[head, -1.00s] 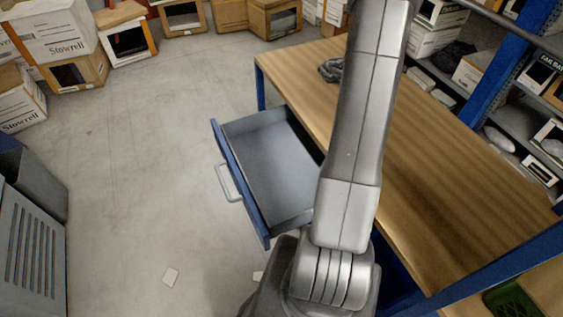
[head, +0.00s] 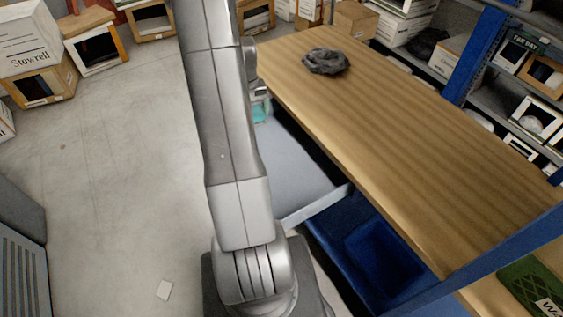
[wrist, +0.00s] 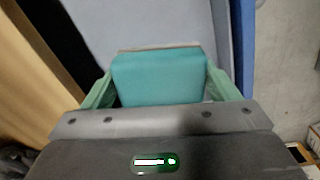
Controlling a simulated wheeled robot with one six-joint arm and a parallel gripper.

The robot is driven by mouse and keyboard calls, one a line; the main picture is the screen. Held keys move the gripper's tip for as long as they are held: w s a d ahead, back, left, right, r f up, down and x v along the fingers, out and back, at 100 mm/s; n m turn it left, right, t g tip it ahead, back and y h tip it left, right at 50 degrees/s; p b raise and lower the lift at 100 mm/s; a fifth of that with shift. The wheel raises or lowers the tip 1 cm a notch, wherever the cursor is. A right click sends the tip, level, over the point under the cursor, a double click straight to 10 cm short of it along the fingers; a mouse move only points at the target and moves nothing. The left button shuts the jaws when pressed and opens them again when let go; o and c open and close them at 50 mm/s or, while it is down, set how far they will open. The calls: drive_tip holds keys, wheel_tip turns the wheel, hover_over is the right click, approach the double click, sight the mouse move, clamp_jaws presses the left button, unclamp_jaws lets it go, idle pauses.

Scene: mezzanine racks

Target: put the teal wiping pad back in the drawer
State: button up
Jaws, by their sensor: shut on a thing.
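The teal wiping pad (wrist: 160,78) is held between the two green fingers of my gripper (wrist: 165,85) in the wrist view. A small part of the pad (head: 261,111) also shows beside my arm in the head view. The open drawer (head: 290,168) has a grey inside and is pulled out from the wooden-topped bench. In the wrist view the drawer's grey floor (wrist: 150,22) lies beyond the pad, with its blue front (wrist: 249,45) to the right. My arm hides much of the drawer in the head view. I cannot tell whether the pad touches the drawer floor.
The wooden bench top (head: 400,150) is right of the drawer and carries a crumpled dark cloth (head: 326,61). A blue bin (head: 385,258) sits below the bench. Boxes (head: 95,40) stand at the back left. The floor at left is mostly clear.

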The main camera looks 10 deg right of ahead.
sight(287, 166)
drive_tip(key=s+d+f+n+b, duration=0.3)
drive_tip(key=s+d+f+b, duration=0.2)
drive_tip(key=s+d+b, duration=0.4)
drive_tip(key=f, duration=0.3)
drive_tip(key=d+f, duration=0.1)
drive_tip(key=f, duration=0.5)
drive_tip(key=shift+w+d+f+p, duration=0.15)
drive_tip(key=shift+w+f+p, duration=0.15)
drive_tip(key=shift+f, duration=0.1)
drive_tip(key=shift+f, duration=0.1)
drive_tip(key=o, duration=0.5)
drive_tip(key=shift+f, duration=0.15)
drive_tip(key=o, duration=0.4)
wheel_tip(287, 166, up, 12)
drive_tip(key=shift+r, duration=0.25)
